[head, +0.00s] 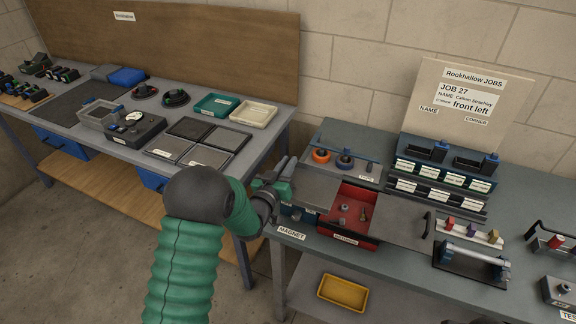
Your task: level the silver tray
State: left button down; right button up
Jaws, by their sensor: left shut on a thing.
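I cannot single out the silver tray with certainty. A flat grey plate (316,193) lies on the right bench beside the red bin, and another grey plate (400,228) lies to the bin's right, near a black handle (428,225). My left gripper (286,170) is at the left end of this bench, by the first plate's left edge. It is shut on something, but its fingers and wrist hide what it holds. My right gripper is not in view.
The red bin (372,232) holds small parts. A job card (468,98) reads JOB 27, corner front left. Labelled racks (440,172) and a silver tube in a dark frame (472,252) stand right. The left table (70,110) carries trays and tools. A yellow tray (343,292) lies below.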

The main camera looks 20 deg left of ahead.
pick_arm(q)
jog(key=shift+d+f, duration=0.1)
jog(key=shift+d, duration=0.05)
jog(key=c, duration=1.5)
grip_release()
jog(key=s+p, duration=0.1)
jog(key=s, duration=1.5)
jog(key=shift+s+a, duration=0.35)
jog(key=shift+a, duration=0.05)
